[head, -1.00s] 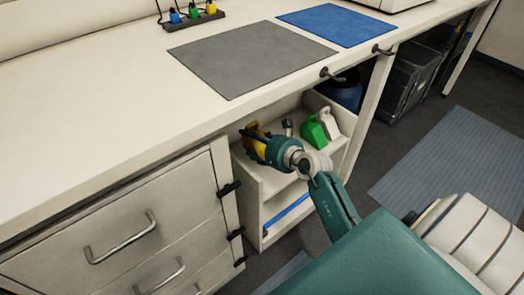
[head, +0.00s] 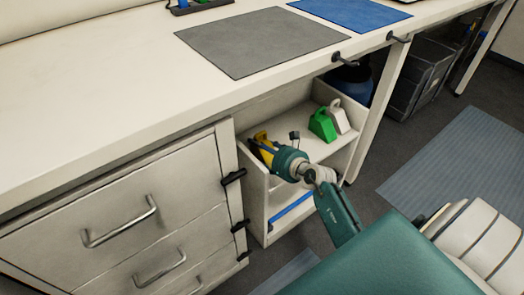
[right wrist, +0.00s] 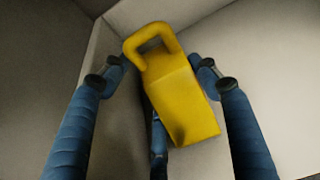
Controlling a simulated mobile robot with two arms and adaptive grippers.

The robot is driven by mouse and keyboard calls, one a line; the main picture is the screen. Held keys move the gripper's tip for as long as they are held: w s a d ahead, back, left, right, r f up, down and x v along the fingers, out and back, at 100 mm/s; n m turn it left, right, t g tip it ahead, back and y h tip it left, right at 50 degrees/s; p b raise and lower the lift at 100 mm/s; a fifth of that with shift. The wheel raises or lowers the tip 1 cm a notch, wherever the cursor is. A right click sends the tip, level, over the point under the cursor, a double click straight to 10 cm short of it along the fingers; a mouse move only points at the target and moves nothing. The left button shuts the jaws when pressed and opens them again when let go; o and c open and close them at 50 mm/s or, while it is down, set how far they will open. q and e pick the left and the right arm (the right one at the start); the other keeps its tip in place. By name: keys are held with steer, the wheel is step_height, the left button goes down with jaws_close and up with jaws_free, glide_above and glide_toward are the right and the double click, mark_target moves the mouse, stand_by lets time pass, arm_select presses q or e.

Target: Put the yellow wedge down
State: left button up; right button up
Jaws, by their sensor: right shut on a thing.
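The yellow wedge (right wrist: 178,95), a block with a loop handle, sits between the fingers of my right gripper (right wrist: 160,85) in the right wrist view. My right gripper is shut on it. In the head view the yellow wedge (head: 263,141) shows partly, at the left end of the white shelf unit (head: 310,147) under the bench, and my right gripper (head: 265,150) covers the rest of it. I cannot tell whether the wedge touches the shelf. A green wedge (head: 322,126) and a white wedge (head: 339,117) stand on the shelf to its right. My left gripper is not in view.
A grey mat (head: 262,42) and a blue mat (head: 350,20) lie on the bench top (head: 90,95). Drawers (head: 125,215) are left of the shelf unit. A blue bar (head: 292,211) crosses its lower level. A dark crate (head: 418,80) stands further right.

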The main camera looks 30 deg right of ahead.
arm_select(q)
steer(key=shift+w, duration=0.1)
arm_select(e)
steer(key=o, duration=1.2)
steer(key=shift+f, duration=0.1)
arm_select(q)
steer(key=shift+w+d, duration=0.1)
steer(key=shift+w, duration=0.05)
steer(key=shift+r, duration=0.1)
arm_select(e)
steer(key=shift+r, duration=0.2)
steer(key=p+v, duration=0.2)
steer(key=v, duration=0.5)
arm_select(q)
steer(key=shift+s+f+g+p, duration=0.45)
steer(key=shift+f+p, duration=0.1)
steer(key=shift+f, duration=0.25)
arm_select(e)
steer(key=shift+v, duration=2.5)
